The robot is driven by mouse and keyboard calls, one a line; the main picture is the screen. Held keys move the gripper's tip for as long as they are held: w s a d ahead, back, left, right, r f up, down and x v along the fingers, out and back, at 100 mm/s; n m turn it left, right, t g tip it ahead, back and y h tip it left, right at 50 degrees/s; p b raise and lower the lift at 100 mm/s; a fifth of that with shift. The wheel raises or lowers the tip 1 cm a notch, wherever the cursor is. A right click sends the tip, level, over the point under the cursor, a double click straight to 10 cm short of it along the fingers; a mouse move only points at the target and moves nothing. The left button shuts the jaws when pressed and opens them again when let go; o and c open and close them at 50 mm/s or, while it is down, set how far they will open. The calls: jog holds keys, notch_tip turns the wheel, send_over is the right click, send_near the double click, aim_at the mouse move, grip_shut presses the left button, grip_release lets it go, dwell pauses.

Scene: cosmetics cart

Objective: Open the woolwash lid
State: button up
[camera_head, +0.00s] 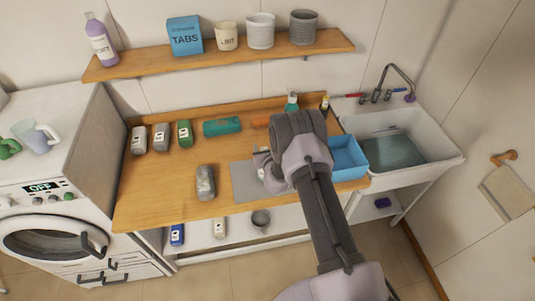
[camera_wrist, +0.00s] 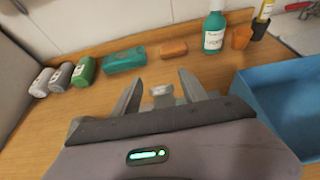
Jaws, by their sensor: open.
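No label that reads woolwash is legible in either view. My gripper (camera_head: 264,163) is over the grey mat (camera_head: 243,182) on the wooden counter. Its two fingers are spread apart in the wrist view (camera_wrist: 160,88). A small pale object (camera_wrist: 161,91) shows between the fingers there; I cannot tell whether it is a lid or whether they touch it. A teal bottle (camera_wrist: 214,35) with a white label stands upright at the back of the counter, beyond the gripper. A purple bottle (camera_head: 101,40) with a white label stands at the left end of the shelf.
A blue bin (camera_head: 347,158) is right of my gripper, beside the sink (camera_head: 433,137). The front left counter is clear.

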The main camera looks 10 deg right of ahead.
jog(key=v, duration=1.6)
jog(key=shift+b, duration=0.45)
jog(key=shift+s, duration=0.1)
